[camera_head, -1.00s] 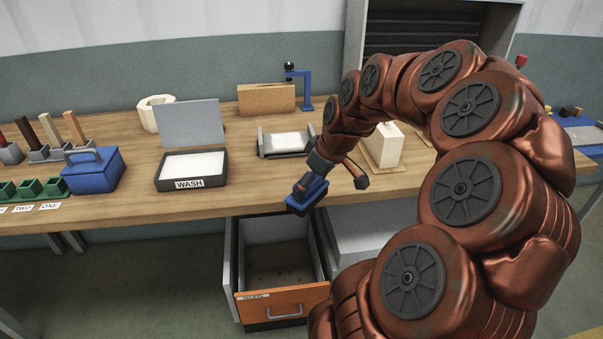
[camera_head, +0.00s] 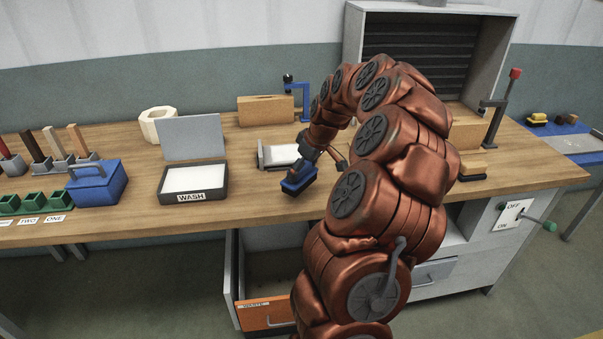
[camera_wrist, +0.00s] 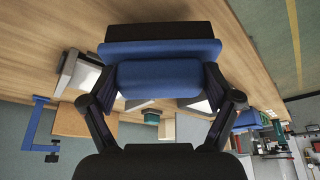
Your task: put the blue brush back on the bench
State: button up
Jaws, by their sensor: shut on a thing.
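The blue brush (camera_head: 299,181) is in my gripper (camera_head: 305,167), above the front part of the wooden bench (camera_head: 253,204) in the head view. In the wrist view the blue brush (camera_wrist: 160,76) fills the upper middle, with its dark side away from me. My gripper's fingers (camera_wrist: 160,82) close on its two ends. The brush looks roughly level. I cannot tell whether its underside touches the bench.
The orange-fronted drawer (camera_head: 268,313) stands open below. Bare bench lies right of the WASH box.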

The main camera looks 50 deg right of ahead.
aim_at(302, 175)
jog(key=shift+w+d, duration=0.5)
jog(key=shift+w, duration=0.05)
notch_tip(302, 175, down, 3)
jog(key=shift+f+p, duration=0.15)
jog(key=shift+p, duration=0.7)
jog(key=shift+f, duration=0.15)
jog(key=shift+f+b, duration=0.2)
jog(key=shift+b, duration=0.1)
jog(key=o, duration=1)
jog(key=shift+c, duration=0.2)
jog(key=shift+r, duration=0.15)
jog(key=shift+r+p, duration=0.2)
jog(key=shift+p, duration=0.15)
jog(key=b+v, duration=0.3)
jog(key=v, duration=0.8)
jog(key=shift+s+r+b, duration=0.15)
jog(key=shift+r+b, duration=0.15)
jog(key=shift+r, duration=0.05)
